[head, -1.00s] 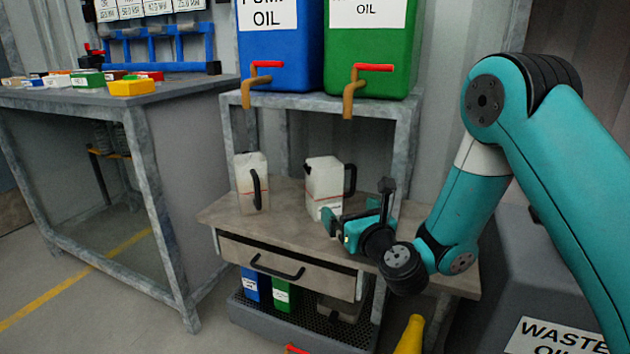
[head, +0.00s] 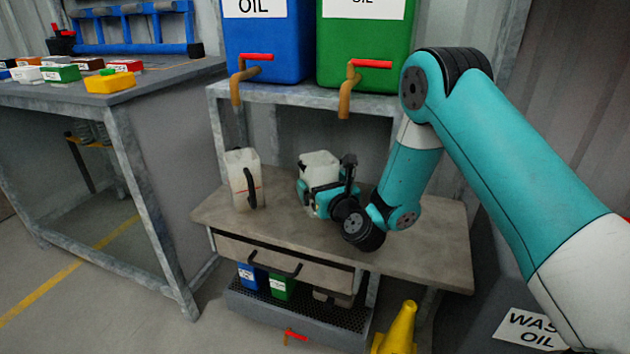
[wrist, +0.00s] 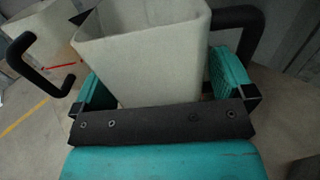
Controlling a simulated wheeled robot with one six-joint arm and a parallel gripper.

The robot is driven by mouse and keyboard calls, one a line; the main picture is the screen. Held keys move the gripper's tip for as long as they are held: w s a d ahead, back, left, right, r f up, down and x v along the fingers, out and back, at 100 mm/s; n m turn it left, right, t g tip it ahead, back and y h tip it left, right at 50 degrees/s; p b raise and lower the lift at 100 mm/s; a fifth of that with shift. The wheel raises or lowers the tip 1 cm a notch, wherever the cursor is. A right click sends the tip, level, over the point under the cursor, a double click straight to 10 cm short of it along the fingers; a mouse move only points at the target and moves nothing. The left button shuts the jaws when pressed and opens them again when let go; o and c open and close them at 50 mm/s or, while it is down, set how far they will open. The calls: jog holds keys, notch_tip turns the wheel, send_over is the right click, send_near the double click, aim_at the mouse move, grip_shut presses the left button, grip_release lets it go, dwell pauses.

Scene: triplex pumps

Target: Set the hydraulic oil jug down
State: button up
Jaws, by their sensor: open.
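Two white jugs with black handles stand upright on the worktop (head: 420,240), the left jug (head: 241,185) and the right jug (head: 320,166). No label showing in these views tells which one is the hydraulic oil jug. My gripper (head: 327,187) is open around the right jug, which stands on the worktop. In the wrist view, the right jug (wrist: 145,55) is between the two teal fingers (wrist: 165,84), with its handle beside the right finger. The left jug (wrist: 45,30) shows at the upper left there. My gripper hides the right jug's lower part.
A blue oil tank (head: 265,45) and a green oil tank (head: 365,48) with taps stand on the shelf above. A drawer (head: 285,262) is under the worktop. A yellow cone-like object (head: 400,328) stands below. The worktop's right part is clear.

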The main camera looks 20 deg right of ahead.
jog(key=shift+a, duration=0.1)
jog(key=c, duration=0.9)
jog(key=shift+c, duration=0.2)
